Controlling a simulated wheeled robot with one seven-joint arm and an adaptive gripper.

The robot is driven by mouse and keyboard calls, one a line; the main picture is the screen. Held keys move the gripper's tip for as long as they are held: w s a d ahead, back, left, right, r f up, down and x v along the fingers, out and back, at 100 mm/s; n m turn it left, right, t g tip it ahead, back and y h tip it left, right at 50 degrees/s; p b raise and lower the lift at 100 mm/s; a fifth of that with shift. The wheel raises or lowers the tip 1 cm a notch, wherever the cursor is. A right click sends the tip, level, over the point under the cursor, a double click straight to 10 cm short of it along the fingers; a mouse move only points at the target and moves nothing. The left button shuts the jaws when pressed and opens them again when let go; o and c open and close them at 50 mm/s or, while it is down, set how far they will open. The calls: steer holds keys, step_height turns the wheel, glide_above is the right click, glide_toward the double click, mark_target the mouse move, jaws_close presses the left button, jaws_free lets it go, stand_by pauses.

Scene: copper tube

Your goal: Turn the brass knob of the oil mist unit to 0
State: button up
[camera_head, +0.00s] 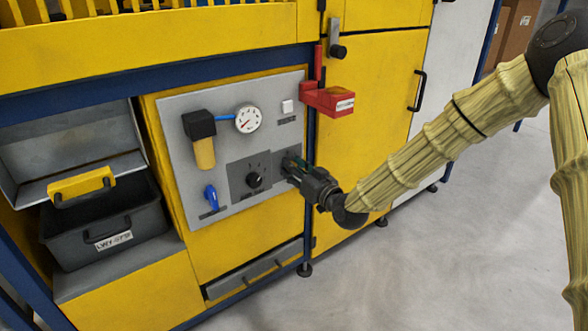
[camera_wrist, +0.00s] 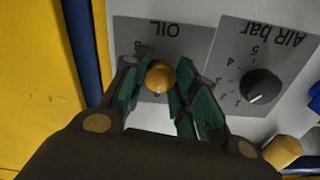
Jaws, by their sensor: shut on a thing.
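The brass knob (camera_wrist: 159,75) sits on a grey plate marked OIL (camera_wrist: 195,38), which appears upside down in the wrist view. My gripper (camera_wrist: 156,84) has its green fingers on both sides of the knob and is shut on it. A small pale mark shows at the knob's lower edge in the picture. The scale numbers around it are mostly hidden or too small to read. In the head view my gripper (camera_head: 291,165) reaches the right side of the grey panel (camera_head: 232,194) and hides the knob.
A black AIR bar knob (camera_wrist: 260,86) is close to the right finger in the wrist view. In the head view, a red box (camera_head: 327,100) juts out above my gripper. A gauge (camera_head: 248,119), a filter (camera_head: 203,150) and a blue valve (camera_head: 211,196) are further left.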

steer(key=shift+c, duration=0.2)
steer(key=o, duration=1.1)
steer(key=shift+c, duration=0.2)
steer(key=shift+s+d, duration=0.1)
steer(key=v, duration=1.1)
steer(key=shift+s+d, duration=0.2)
steer(key=shift+s, duration=0.15)
